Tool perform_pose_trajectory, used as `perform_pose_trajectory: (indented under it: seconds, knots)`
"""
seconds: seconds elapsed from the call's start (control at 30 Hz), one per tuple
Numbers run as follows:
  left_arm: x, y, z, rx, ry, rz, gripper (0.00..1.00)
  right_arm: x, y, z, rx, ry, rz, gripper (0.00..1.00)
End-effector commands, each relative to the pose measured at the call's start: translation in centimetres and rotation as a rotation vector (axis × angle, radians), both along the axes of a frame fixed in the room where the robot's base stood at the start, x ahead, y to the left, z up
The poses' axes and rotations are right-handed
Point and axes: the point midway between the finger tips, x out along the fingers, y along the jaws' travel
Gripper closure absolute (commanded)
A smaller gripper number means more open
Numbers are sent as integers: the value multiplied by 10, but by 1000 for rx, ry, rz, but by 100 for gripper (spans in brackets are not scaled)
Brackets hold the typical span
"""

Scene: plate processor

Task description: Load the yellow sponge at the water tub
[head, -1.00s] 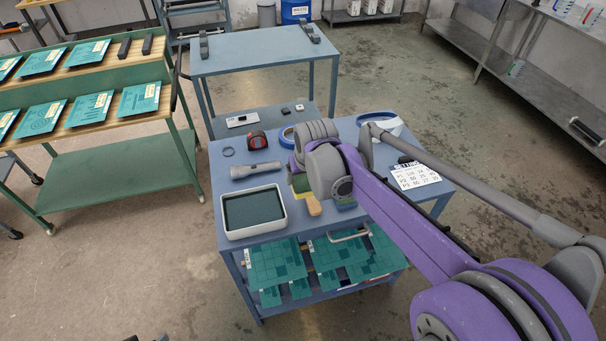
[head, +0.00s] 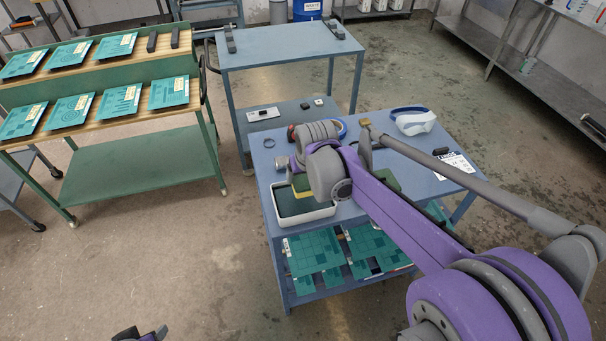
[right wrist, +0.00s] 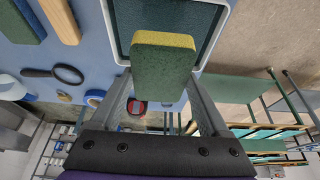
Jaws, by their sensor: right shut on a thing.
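The yellow sponge (right wrist: 160,62), with a green scouring face, is between the two fingers of my right gripper (right wrist: 160,80) in the right wrist view. In the head view only a bit of its yellow (head: 302,184) shows beside my wrist. The water tub (head: 308,217) is a white tray with dark contents on the blue cart. Its white rim (right wrist: 117,48) shows behind the sponge in the wrist view. The sponge overlaps the tub in both views; its height above it I cannot tell. A dark piece at the bottom edge of the head view may be my left gripper (head: 140,334).
A green block (head: 387,181), blue-and-white goggles (head: 413,120) and a printed card (head: 455,165) are on the blue cart (head: 262,152). A magnifier (right wrist: 66,74) lies near the tub. Teal plates fill the shelf below.

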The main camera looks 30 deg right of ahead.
Motion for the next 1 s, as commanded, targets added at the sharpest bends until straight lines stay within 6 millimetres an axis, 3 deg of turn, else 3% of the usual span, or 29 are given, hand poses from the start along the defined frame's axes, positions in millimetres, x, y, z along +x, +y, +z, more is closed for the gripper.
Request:
perform_pose_trajectory:
  seconds: [0.27, 0.73, 1.0]
  knots:
    - [-3, 0, -6, 0, 5, 0, 50, -1, 0, -9, 0, 2, 0, 65]
    - [-15, 0, -43, 0, 29, 0, 50, -1, 0, -55, 0, 2, 0, 65]
    - [-17, 0, -48, 0, 32, 0, 50, 0, 0, -61, 0, 0, 0, 65]
